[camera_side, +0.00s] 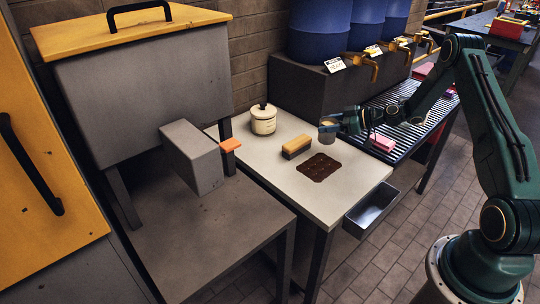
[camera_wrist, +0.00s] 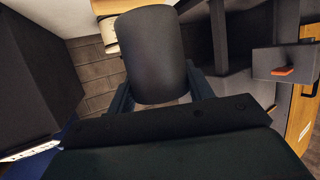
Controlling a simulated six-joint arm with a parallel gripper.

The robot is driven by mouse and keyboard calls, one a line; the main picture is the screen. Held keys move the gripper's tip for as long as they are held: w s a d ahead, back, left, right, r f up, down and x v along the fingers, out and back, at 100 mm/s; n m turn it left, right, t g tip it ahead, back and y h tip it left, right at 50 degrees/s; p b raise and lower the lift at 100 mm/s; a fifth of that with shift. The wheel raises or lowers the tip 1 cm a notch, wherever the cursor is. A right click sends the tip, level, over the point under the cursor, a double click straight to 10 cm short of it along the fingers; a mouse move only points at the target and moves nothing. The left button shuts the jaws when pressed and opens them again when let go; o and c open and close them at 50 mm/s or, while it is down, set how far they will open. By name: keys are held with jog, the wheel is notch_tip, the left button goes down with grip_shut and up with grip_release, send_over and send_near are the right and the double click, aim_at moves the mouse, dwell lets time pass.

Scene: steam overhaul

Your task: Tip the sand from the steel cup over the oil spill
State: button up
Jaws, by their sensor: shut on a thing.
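My gripper (camera_side: 340,124) is shut on the steel cup (camera_side: 327,133) and holds it above the pale worktable (camera_side: 239,158). The cup looks roughly upright in the side view, with its rim level. A tan tone shows at its mouth, too small to tell how much sand is inside. In the wrist view the cup (camera_wrist: 155,55) is a dark grey cylinder between my fingers, its inside hidden. The oil spill (camera_side: 319,167) is a dark brown patch on the table, below the cup and slightly left of it. No sand shows on it.
A brush with a tan top (camera_side: 296,147) lies left of the spill. A cream lidded pot (camera_side: 263,119) stands behind it. A grey tray (camera_side: 371,209) hangs at the table's right edge. Blue barrels with brass taps (camera_side: 367,68) stand behind; a slatted rack (camera_side: 408,125) is at right.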

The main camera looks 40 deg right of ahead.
aim_at(324, 143)
jog(key=d, duration=0.6)
jog(key=shift+s+d+f, duration=0.15)
jog(key=shift+s+f, duration=0.05)
jog(key=shift+f, duration=0.05)
jog(key=shift+f, duration=0.2)
jog(key=shift+a+f+n+g+h, duration=0.15)
jog(key=shift+f+n+h, duration=1)
jog(key=shift+h, duration=0.15)
jog(key=shift+a+f+n+g+h, duration=0.15)
jog(key=shift+f+n+g+h, duration=0.05)
jog(key=shift+f+n+h, duration=0.95)
jog(key=shift+a+f+n+g+h, duration=0.15)
jog(key=shift+f+n+h, duration=0.95)
jog(key=shift+h, duration=0.35)
jog(key=shift+a+f+n+h, duration=0.15)
jog(key=shift+a+n+h, duration=0.1)
jog(key=shift+n+h, duration=0.25)
jog(key=shift+a+r+n+h, duration=0.1)
jog(key=shift+a+n+h, duration=0.55)
jog(key=shift+a, duration=1.05)
jog(key=shift+a+r+n+h, duration=0.1)
jog(key=shift+a+n+h, duration=0.25)
jog(key=shift+a+h, duration=0.95)
jog(key=shift+a+n+t+h, duration=0.35)
jog(key=shift+a+n, duration=0.3)
jog(key=shift+a, duration=1.25)
jog(key=shift+a+n+t+h, duration=0.35)
jog(key=shift+a+n, duration=0.3)
jog(key=shift+a, duration=1.25)
jog(key=shift+r, duration=0.1)
